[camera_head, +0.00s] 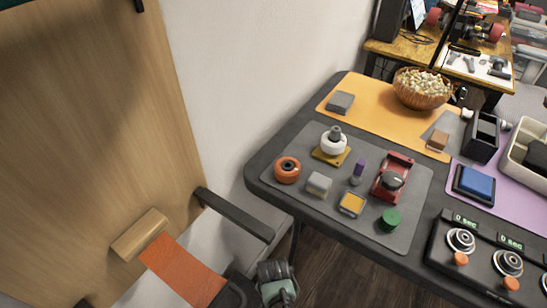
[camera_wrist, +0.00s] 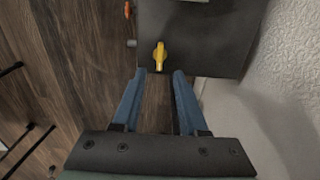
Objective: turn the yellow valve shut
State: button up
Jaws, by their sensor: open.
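The yellow valve (camera_wrist: 159,56) shows in the wrist view, at the lower edge of a dark grey box (camera_wrist: 205,40). Its handle stands upright in the picture, pointing toward my gripper. My gripper (camera_wrist: 159,74) is open, with its two blue fingers spread and nothing between them. The valve appears just beyond the fingertips, lined up with the gap between them. It looks apart from both fingers, though the exact distance is hard to tell. I cannot make out the valve in the head view.
In the wrist view, an orange part (camera_wrist: 127,9) and a grey stub (camera_wrist: 131,43) sit left of the box. A pale wall (camera_wrist: 290,90) is at right, wooden floor (camera_wrist: 60,60) at left. The head view shows a dark table (camera_head: 268,168) with mats, parts and a bowl (camera_head: 422,90).

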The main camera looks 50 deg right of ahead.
notch_tip(320, 180, up, 5)
jog(key=shift+r+p, duration=0.2)
jog(key=shift+p, duration=0.6)
